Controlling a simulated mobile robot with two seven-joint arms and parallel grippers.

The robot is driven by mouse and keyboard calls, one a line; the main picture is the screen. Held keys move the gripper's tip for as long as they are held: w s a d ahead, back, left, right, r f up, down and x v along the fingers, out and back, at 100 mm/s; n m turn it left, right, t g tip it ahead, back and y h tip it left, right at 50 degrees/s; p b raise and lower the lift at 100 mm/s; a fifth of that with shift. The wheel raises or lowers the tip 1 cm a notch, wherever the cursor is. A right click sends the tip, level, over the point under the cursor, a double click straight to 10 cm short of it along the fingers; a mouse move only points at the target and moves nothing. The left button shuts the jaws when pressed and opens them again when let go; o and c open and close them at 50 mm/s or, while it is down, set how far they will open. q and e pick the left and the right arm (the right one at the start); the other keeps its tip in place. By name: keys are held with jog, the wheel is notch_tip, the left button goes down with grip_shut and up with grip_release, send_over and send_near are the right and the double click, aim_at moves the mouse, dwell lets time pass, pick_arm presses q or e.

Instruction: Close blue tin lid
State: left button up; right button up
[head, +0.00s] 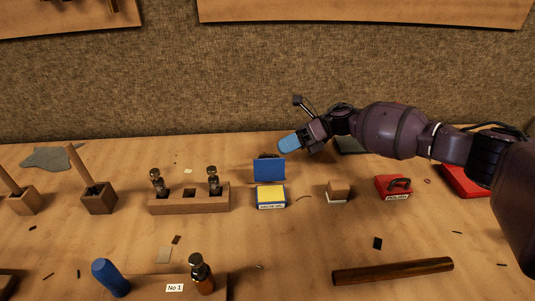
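The blue tin (271,205) stands on the bench near the middle of the head view. Its blue lid (269,171) is open and stands upright at the back edge. Yellow contents show inside, and a white label is on the front. My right gripper (290,143) comes in from the right, with its light blue fingertip just above and behind the raised lid, slightly to the right. A gap between fingertip and lid is hard to judge. I cannot tell whether its fingers are apart. My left gripper is not in view.
Left of the tin is a wooden rack (188,199) with two bottles. A small wooden block (339,190) and a red tin (394,187) are to the right. In front are a dark wooden rod (393,270), an amber bottle (201,275) and a blue rounded object (110,278).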

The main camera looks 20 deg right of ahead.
aim_at(269, 166)
jog(key=shift+x, duration=2.65)
grip_shut()
